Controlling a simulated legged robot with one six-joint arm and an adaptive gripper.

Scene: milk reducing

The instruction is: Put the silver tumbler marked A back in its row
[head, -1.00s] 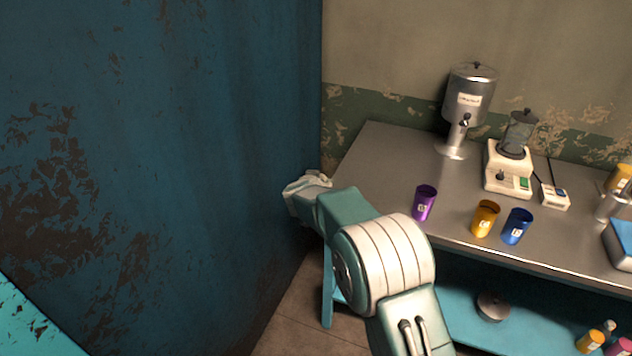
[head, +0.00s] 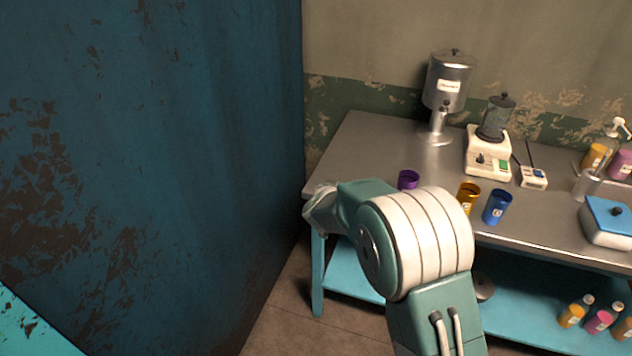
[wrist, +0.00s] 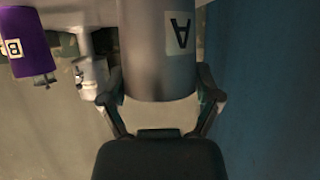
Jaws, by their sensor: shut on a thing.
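The silver tumbler marked A (wrist: 158,62) is between the two fingers of my gripper (wrist: 160,99), which is shut on it. Its black A label appears upside down in the wrist view. I cannot tell whether its base touches the bench. The purple tumbler (wrist: 29,42), marked B, is to its left in that view. In the head view, the purple tumbler (head: 408,179), gold tumbler (head: 468,198) and blue tumbler (head: 497,207) stand along the bench's front. My arm hides the purple one's lower part. The silver tumbler and gripper fingers are not distinguishable there.
The metal bench (head: 375,140) carries a silver dispenser (head: 447,88), a white appliance (head: 488,165), a small meter (head: 533,178) and a blue-lidded box (head: 607,225). A blue rusty wall (head: 200,150) stands close on the left. Bench space left of the dispenser looks clear.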

